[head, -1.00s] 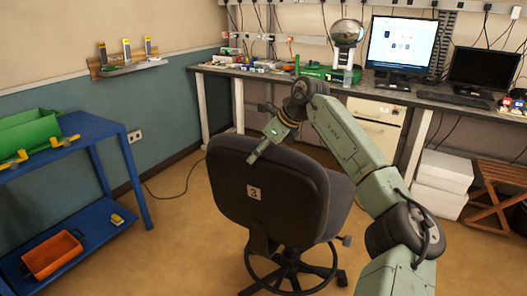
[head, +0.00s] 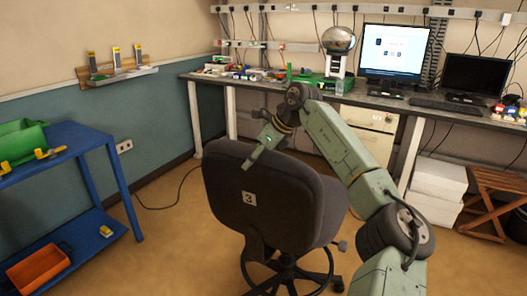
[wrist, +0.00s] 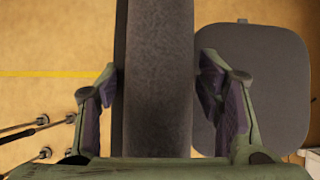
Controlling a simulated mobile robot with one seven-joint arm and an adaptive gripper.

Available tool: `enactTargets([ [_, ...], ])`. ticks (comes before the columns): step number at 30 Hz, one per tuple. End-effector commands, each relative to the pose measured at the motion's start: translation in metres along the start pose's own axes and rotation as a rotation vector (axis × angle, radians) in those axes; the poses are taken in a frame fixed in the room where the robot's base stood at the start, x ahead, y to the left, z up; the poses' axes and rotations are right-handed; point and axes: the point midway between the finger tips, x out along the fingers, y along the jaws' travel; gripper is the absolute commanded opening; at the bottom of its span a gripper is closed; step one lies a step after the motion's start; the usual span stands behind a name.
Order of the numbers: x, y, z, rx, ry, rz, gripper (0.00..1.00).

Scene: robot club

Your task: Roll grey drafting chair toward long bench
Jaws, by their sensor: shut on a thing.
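My gripper (head: 250,160) is at the top edge of the backrest. In the wrist view the backrest (wrist: 155,80) lies between the two fingers of my gripper (wrist: 157,95), and the seat (wrist: 250,85) shows to the right. Small gaps seem to show beside the fingers; exact contact is hard to see.
A blue shelf cart (head: 75,150) with green and orange bins stands at the left. A wooden folding stool (head: 495,195) and white boxes (head: 436,185) are under the bench at the right. A black cable (head: 170,200) lies on the floor left of the chair.

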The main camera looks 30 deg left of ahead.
Motion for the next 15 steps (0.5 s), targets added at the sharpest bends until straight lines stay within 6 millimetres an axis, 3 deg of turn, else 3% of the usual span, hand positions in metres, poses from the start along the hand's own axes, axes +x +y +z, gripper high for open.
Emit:
enactTargets([
  [1, -0.006, -0.011, 0.001, 0.009, -0.009, -0.018, 0.29],
  [15, -0.007, -0.053, 0.0, 0.006, -0.008, -0.02, 0.29],
])
